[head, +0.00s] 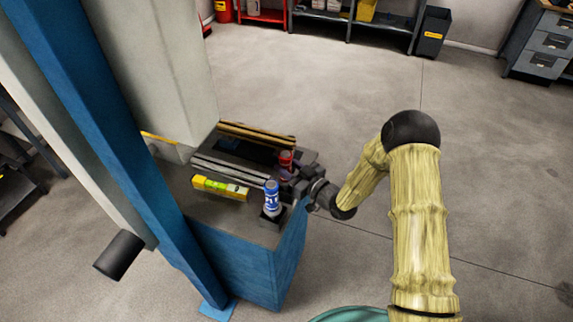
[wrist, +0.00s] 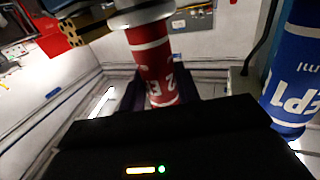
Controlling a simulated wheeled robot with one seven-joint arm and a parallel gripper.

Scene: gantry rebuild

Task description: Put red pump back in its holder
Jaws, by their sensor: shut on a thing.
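The red pump (head: 286,160) is at the right side of the blue-sided bench top, at my gripper (head: 291,175). In the wrist view the red pump (wrist: 153,65) is a red cylinder with white bands and a grey collar, between the dark fingers. My gripper is shut on it. The pump's lower end is hidden by the gripper body, and I cannot tell whether it sits in a holder. A blue pump (head: 271,196) stands upright in a dark square holder (head: 271,221) at the bench's front corner. The blue pump also shows in the wrist view (wrist: 294,75), to the right.
A yellow level (head: 220,188) lies on the bench (head: 240,262), left of the blue pump. Metal rails (head: 225,170) run behind it. A blue column (head: 105,130) and a pale pillar (head: 170,65) rise at left. The floor right of my arm is clear.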

